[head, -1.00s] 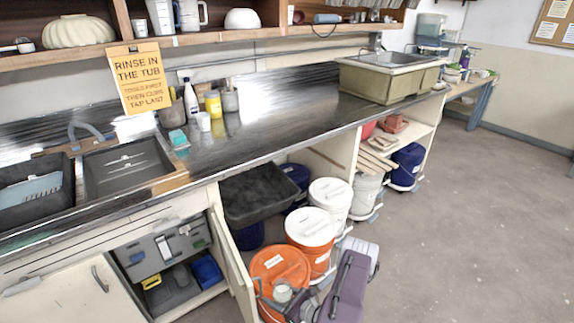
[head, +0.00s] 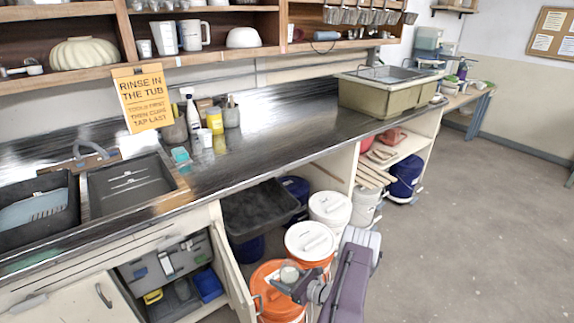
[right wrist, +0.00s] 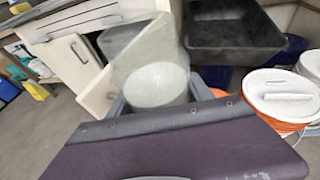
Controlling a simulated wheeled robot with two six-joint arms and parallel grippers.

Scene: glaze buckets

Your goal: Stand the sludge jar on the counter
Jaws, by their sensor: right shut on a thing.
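The sludge jar (head: 289,273) is a small pale container low in the head view, over the orange buckets. In the right wrist view the jar (right wrist: 152,82) is large, with a clear upper wall and pale grey-green contents. My right gripper (head: 290,288) is shut on the jar, with its grey fingers on either side of the lower part. The jar is off any surface, in front of and below the counter's front edge. The dark, shiny counter (head: 285,108) runs across the head view. My left gripper is not in view.
Orange buckets with lids (head: 311,241) and a black tub (head: 258,209) stand under the counter. An open cabinet door (head: 232,271) is left of the jar. Bottles and cups (head: 213,120), a sink basin (head: 127,186) and a beige tub (head: 385,98) occupy parts of the counter. Its middle is clear.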

